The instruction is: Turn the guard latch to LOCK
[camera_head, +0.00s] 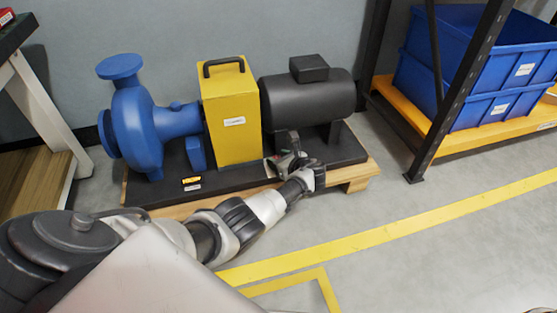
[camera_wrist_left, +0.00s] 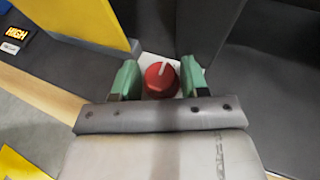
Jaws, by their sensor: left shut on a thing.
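The guard latch is a red round knob (camera_wrist_left: 161,79) with a white pointer line, on a pale plate near the base of the yellow guard. Its pointer aims up and slightly right in the left wrist view. My left gripper (camera_wrist_left: 160,80), with green fingertips, is shut on the knob, one finger on each side. In the head view the left gripper (camera_head: 286,163) is low in front of the pump skid, and it hides the knob. The yellow guard (camera_head: 229,110) stands upright with a black handle on top. No LOCK marking is readable. My right gripper is not in view.
A blue pump (camera_head: 140,125) is left of the guard and a dark motor (camera_head: 308,98) right of it, on a black base over a wooden pallet (camera_head: 357,176). A rack with blue bins (camera_head: 470,65) stands at right. The floor in front is clear, with yellow lines (camera_head: 400,218).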

